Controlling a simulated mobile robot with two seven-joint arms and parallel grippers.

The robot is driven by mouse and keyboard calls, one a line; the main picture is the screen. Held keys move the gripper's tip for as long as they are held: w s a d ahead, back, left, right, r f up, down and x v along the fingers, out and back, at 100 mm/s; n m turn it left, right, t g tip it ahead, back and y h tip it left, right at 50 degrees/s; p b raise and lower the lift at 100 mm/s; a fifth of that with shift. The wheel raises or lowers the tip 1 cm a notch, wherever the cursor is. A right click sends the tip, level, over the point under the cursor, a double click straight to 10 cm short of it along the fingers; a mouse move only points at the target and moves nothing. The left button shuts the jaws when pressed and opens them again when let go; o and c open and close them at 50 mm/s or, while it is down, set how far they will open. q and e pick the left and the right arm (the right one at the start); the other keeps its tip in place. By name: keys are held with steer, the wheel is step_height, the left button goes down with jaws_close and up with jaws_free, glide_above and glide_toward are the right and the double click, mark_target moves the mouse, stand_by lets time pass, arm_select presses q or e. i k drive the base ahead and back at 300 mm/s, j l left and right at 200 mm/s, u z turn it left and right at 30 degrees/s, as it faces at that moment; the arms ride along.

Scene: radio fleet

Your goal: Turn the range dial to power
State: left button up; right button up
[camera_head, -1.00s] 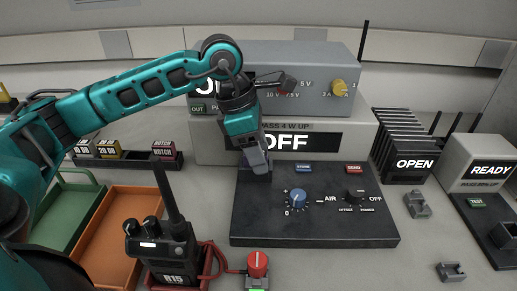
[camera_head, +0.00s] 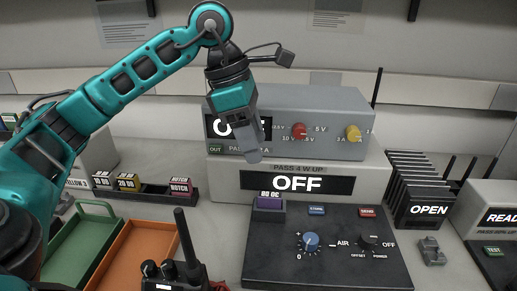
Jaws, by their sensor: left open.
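The range dial (camera_head: 368,242) is a black knob on the right part of a black panel (camera_head: 300,270). The words AIR, OFF, OFFSET and POWER stand around it. Its pointer is too small to read. A blue knob (camera_head: 311,241) with a 0 mark sits to its left on the same panel. My left gripper (camera_head: 251,153) is open and points down, in front of the grey supply box, above and left of the dial and well apart from it. Its fingers overlap in this view and nothing shows between them. My right gripper is out of view.
A grey box (camera_head: 300,103) with red and yellow knobs stands on a meter whose display reads OFF (camera_head: 297,183). A radio (camera_head: 172,272) and orange tray (camera_head: 140,250) lie left. Black racked plates (camera_head: 418,190) stand right.

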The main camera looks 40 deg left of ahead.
mark_target(367, 240)
steer(key=k+l, duration=0.2)
steer(key=l, duration=0.2)
steer(key=k+l, duration=0.2)
steer(key=l, duration=0.2)
steer(key=k+l, duration=0.2)
steer(key=l, duration=0.2)
